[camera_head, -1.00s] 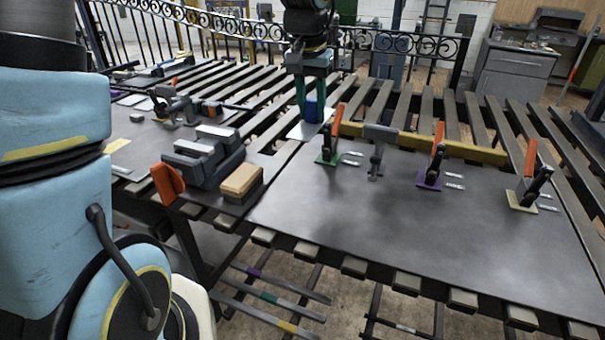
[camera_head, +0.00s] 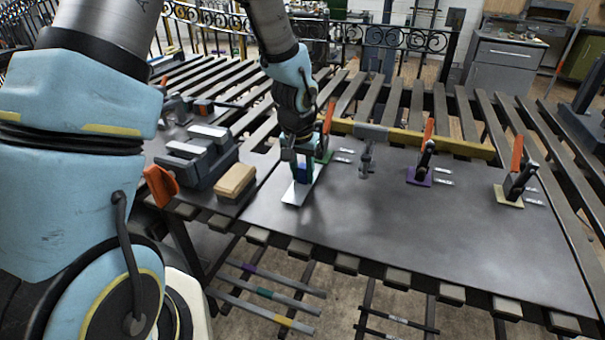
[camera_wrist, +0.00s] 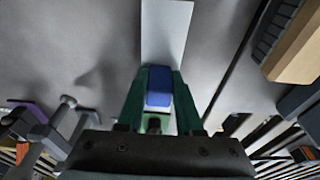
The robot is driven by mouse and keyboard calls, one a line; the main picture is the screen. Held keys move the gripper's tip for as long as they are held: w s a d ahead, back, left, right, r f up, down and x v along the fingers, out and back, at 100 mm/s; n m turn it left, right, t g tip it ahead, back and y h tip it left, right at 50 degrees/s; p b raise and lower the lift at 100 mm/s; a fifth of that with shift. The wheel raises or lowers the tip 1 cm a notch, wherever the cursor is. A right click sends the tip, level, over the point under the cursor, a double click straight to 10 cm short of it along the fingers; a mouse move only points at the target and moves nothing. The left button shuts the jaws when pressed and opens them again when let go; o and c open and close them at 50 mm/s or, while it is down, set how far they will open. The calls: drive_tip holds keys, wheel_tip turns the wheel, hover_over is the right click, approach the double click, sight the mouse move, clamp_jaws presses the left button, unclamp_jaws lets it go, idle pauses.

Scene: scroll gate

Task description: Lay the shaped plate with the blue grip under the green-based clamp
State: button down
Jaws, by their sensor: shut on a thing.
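My gripper (camera_head: 301,167) is shut on the blue grip (camera_wrist: 159,88) of a pale metal plate, its green fingers on either side of the grip. The plate (camera_head: 295,194) shows as a light strip toward the near side in the head view; it also shows above the grip in the wrist view (camera_wrist: 166,30). Whether it touches the table sheet I cannot tell. The green-based clamp (camera_head: 325,141), with an orange handle standing up, is just behind and right of my gripper. Its base is partly hidden by my gripper and arm.
A purple-based clamp (camera_head: 424,160) and a yellow-based clamp (camera_head: 514,185) stand farther right on the dark sheet (camera_head: 400,230). A grey post clamp (camera_head: 369,145) stands between. A vise (camera_head: 196,158) and tan block (camera_head: 235,180) lie left. The sheet's front middle is clear.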

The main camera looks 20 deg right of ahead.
sight(299, 189)
drive_tip(key=shift+f, duration=0.4)
drive_tip(key=shift+f, duration=0.1)
drive_tip(key=c, duration=0.6)
unclamp_jaws()
drive_tip(key=shift+o, duration=0.2)
wheel_tip(299, 189, up, 12)
drive_tip(key=s+a+b, duration=0.2)
drive_tip(key=s+a+n+y, duration=0.1)
drive_tip(key=a+n, duration=0.6)
drive_tip(key=a, duration=2.1)
drive_tip(key=shift+s+a+f, duration=0.15)
drive_tip(key=shift+s+f, duration=0.2)
drive_tip(key=shift+s, duration=0.2)
